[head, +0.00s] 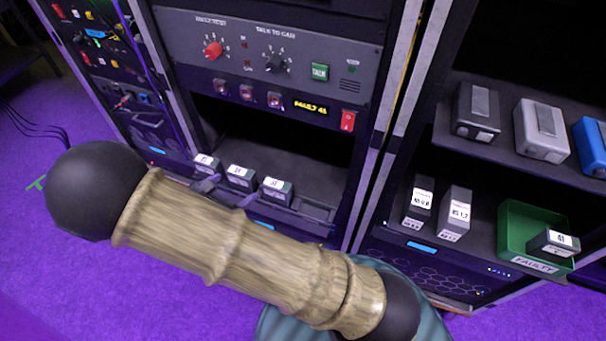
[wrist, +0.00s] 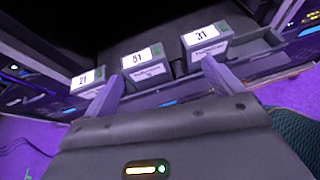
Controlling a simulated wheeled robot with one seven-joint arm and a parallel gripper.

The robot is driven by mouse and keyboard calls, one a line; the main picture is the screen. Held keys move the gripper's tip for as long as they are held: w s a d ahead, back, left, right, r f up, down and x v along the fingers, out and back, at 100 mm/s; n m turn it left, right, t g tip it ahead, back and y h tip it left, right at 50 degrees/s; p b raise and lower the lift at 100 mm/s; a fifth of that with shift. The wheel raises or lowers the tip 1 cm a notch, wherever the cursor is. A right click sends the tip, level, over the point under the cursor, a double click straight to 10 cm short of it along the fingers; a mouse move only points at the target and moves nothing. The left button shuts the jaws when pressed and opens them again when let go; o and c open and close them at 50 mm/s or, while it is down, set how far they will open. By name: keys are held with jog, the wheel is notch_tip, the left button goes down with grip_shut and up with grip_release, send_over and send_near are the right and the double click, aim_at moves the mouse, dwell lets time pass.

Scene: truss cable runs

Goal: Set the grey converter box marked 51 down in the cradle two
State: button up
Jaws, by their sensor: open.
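The grey converter box marked 51 (wrist: 145,66) sits upright in the second place from the left in the cradle row (head: 318,211), level with its neighbours. It is also the middle box in the head view (head: 240,178). My gripper (wrist: 162,74) is open, with one finger on each side of box 51 and slightly in front of it; I see gaps beside the box. In the head view my gripper (head: 226,193) is mostly hidden behind my forearm. No cradle number is readable.
Box 21 (wrist: 88,82) stands left of box 51, and box 31 (wrist: 206,46) stands right. The rightmost place is empty. On the right rack are two upright boxes (head: 453,213) and a green FAULTY bin (head: 514,232) holding a labelled box (head: 553,243).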

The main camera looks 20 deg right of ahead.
jog(key=s+d+r+m+g+y, duration=0.3)
jog(key=d+m, duration=0.6)
jog(key=m, duration=0.4)
jog(key=s+d+r+m+g+y, duration=0.3)
jog(key=s+d+r+m+y, duration=0.2)
jog(key=m, duration=0.8)
jog(key=s+d+r, duration=0.1)
jog(key=d+r, duration=0.2)
jog(key=d, duration=0.2)
jog(key=shift+s+d+r+m+y, duration=0.2)
jog(key=shift+s+m+y, duration=0.1)
jog(key=shift+s+y, duration=0.1)
notch_tip(320, 180, up, 15)
jog(key=p, duration=1.5)
jog(key=shift+r, duration=0.2)
